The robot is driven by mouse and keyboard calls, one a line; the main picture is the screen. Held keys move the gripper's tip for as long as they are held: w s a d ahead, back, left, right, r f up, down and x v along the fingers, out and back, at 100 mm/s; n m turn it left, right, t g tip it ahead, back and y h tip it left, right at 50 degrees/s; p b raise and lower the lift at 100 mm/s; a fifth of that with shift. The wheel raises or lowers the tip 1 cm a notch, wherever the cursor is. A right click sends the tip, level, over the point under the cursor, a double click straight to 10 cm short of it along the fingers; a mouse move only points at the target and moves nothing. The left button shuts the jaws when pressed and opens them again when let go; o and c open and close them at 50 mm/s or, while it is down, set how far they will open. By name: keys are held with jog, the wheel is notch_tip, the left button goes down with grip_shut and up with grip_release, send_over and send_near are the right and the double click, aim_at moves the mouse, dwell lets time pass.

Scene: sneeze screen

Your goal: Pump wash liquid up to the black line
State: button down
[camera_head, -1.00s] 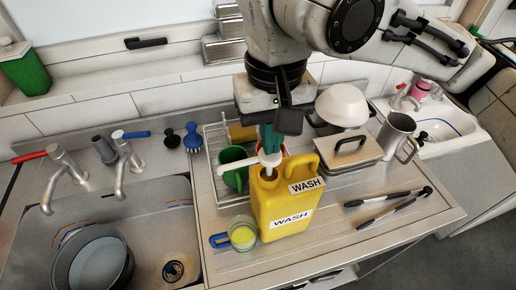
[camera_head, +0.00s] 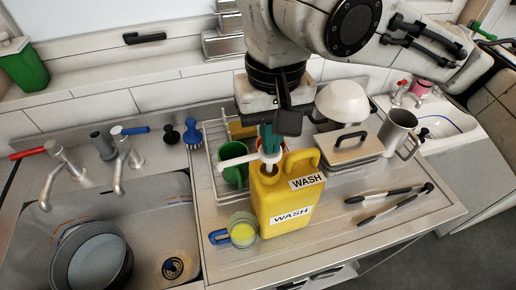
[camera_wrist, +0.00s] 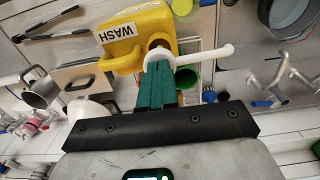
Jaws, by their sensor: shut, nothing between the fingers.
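A yellow jug (camera_head: 283,212) with WASH labels stands upright on the steel counter; it also shows in the wrist view (camera_wrist: 125,55). Its white pump head and spout (camera_head: 240,160) point left, above a clear cup (camera_head: 243,218) with a blue handle. The cup holds yellow liquid; I cannot make out the black line on it. My gripper (camera_head: 271,148) has teal fingers, shut and empty, pointing down directly over the pump head. In the wrist view, my fingertips (camera_wrist: 158,66) meet the white pump head (camera_wrist: 158,55) and seem to touch it.
A green mug (camera_head: 232,170) and a rack stand behind the jug. A lidded container (camera_head: 345,155), white bowl (camera_head: 342,102) and metal mug (camera_head: 397,130) are behind right. Tongs (camera_head: 390,203) lie at right. A sink with a pot (camera_head: 90,255) is at left.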

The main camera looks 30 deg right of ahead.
jog(key=shift+f+b, duration=0.5)
jog(key=shift+f, duration=0.5)
jog(key=shift+r, duration=0.2)
dwell(1.5)
jog(key=shift+r+p, duration=1.4)
jog(key=shift+p, duration=0.5)
notch_tip(320, 180, up, 3)
jog(key=p, duration=0.2)
jog(key=shift+f+p, duration=0.15)
jog(key=shift+p, duration=0.2)
jog(key=shift+r, duration=1.15)
